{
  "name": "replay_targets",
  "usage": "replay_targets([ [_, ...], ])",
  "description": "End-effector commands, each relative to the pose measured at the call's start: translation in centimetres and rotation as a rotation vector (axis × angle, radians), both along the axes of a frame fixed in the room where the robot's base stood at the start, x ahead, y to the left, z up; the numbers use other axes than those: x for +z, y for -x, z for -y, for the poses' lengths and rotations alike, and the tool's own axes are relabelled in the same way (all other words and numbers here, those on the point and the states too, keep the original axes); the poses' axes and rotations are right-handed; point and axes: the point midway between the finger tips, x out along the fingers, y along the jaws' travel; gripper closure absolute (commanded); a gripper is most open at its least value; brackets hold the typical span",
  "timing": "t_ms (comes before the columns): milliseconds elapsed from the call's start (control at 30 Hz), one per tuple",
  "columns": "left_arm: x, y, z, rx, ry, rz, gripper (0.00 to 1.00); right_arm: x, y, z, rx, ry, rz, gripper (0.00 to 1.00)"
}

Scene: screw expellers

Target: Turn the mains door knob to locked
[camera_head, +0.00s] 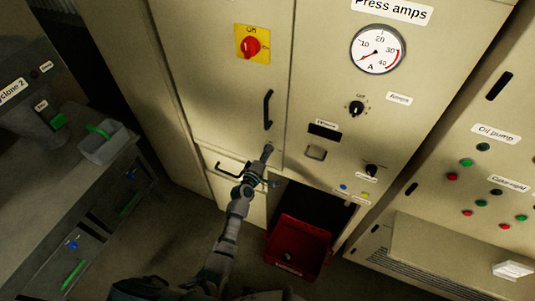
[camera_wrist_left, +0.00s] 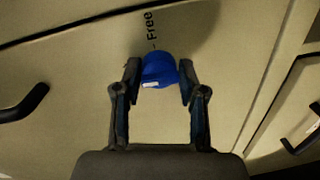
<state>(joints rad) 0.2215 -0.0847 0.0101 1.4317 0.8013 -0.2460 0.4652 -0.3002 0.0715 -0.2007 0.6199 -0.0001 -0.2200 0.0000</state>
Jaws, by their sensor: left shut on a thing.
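A round blue knob (camera_wrist_left: 161,69) sits on the beige cabinet door in the left wrist view, with a small white mark on its lower left part. The printed word "Free" (camera_wrist_left: 150,30) runs sideways just above it. My left gripper (camera_wrist_left: 158,72) has its two fingers on either side of the knob and is shut on it. In the head view my left gripper (camera_head: 267,151) is at the lower right of the cabinet door, below the black handle (camera_head: 267,109), and hides the knob there. My right gripper is in neither view.
A red rotary switch (camera_head: 250,47) on a yellow plate is higher on the door. Right of it is a panel with a gauge (camera_head: 378,48) and black knobs. A red crate (camera_head: 299,247) stands below. A grey bench (camera_head: 60,185) is at the left.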

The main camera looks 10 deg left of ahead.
Motion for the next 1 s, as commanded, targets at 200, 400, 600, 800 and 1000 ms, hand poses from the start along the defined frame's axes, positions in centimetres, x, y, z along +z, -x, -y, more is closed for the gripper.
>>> replay_targets([
  [200,0.8,-0.3,-0.5,0.01,0.035,0.01,1.0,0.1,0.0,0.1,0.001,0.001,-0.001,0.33],
  [400,0.8,-0.3,-0.6,0.011,0.04,0.009,1.0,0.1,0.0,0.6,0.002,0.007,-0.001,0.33],
  [600,0.8,-0.3,-0.6,0.01,0.039,0.009,1.0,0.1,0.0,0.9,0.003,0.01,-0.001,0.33],
  [800,0.6,-0.2,-0.4,0.008,0.039,0.004,0.35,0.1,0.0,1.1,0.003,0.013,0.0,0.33],
  [1000,0.4,0.0,-0.2,0.003,0.037,-0.001,0.35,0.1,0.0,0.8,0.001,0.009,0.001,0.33],
])
